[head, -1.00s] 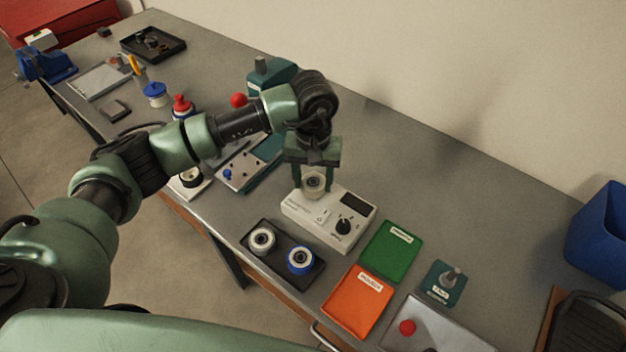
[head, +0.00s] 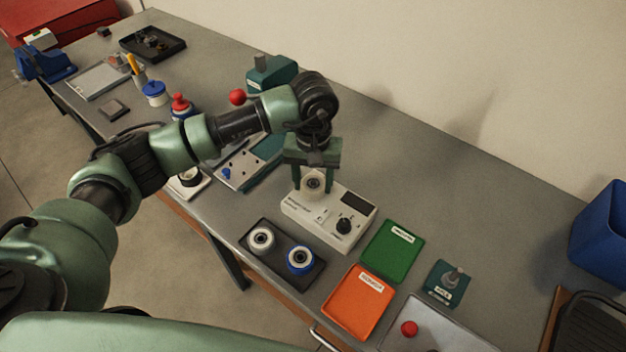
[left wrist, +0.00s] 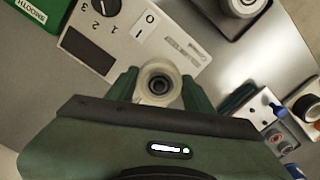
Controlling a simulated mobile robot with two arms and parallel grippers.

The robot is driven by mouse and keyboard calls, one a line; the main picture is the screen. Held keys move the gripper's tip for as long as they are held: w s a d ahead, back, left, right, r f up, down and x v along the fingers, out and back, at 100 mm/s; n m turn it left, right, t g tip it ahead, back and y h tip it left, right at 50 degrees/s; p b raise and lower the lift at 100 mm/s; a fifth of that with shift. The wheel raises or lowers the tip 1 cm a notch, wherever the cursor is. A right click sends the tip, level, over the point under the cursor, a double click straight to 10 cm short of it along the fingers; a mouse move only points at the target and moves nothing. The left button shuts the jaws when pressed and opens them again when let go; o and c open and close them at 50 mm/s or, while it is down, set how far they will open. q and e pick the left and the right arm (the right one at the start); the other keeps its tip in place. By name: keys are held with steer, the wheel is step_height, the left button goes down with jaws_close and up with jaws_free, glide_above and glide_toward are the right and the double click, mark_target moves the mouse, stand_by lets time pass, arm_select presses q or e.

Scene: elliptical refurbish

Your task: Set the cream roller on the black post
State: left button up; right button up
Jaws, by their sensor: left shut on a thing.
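My left gripper (head: 314,184) points down over the left end of the white tester box with a dark screen and dial (head: 327,224), shut on the cream roller (head: 315,181). In the left wrist view, the cream roller (left wrist: 159,85) sits between the two green fingers (left wrist: 160,92), its dark centre facing the camera. I cannot make out a black post; anything under the roller is hidden, and I cannot tell whether the roller touches the box. My right gripper is not in view.
A black tray (head: 265,262) holds a cream-white roller (head: 261,239) and a blue-rimmed roller (head: 300,258). Green (head: 390,252) and orange (head: 357,303) trays lie to the right. A teal block with a grey post (head: 447,283) stands beyond them.

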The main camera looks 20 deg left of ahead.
arm_select(q)
steer(key=shift+f, duration=0.15)
steer(key=o, duration=1.1)
step_height(320, 180, up, 11)
steer(key=p, duration=0.4)
stand_by(0.4)
